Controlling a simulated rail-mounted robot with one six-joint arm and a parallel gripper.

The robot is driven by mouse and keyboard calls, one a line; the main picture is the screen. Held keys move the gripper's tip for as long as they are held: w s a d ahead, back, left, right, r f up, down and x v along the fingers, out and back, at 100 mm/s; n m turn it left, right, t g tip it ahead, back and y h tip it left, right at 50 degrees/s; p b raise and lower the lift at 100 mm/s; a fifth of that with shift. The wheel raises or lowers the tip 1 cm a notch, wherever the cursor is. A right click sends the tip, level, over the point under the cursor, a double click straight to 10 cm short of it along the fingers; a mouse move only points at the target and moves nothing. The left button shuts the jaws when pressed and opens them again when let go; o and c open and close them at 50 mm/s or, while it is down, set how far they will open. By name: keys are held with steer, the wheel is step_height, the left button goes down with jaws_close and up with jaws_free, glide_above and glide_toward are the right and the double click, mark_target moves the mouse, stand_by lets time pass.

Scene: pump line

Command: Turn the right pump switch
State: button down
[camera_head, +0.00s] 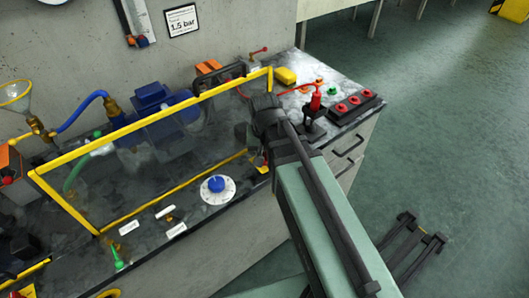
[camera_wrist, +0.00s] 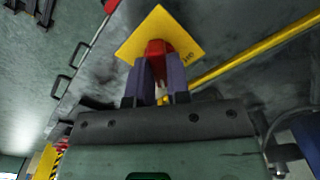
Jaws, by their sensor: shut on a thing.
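The right pump switch is a red knob (camera_wrist: 160,48) on a square yellow plate (camera_wrist: 186,36), which appears as a diamond in the wrist view. My gripper (camera_wrist: 161,68) is shut on the red knob, with one grey-purple finger on each side. The fingers cover the knob's lower part, so its exact angle is hard to read. In the head view my gripper (camera_head: 258,145) reaches down at the right end of the yellow-framed guard. Only a small part of the yellow plate (camera_head: 264,168) shows there beside it.
A clear guard with a yellow frame (camera_head: 150,118) stands close left of my gripper. A blue knob on a white dial (camera_head: 217,186) sits in front of it. The floor beyond is open.

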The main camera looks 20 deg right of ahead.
mark_target(264, 155)
steer(key=m, duration=0.5)
steer(key=shift+m, duration=0.3)
steer(key=m, duration=0.5)
steer(key=shift+m, duration=0.3)
steer(key=c, duration=1.1)
jaws_free()
step_height(264, 155, up, 11)
steer(key=p, duration=1)
steer(key=shift+f+p, duration=0.15)
steer(key=shift+p, duration=0.25)
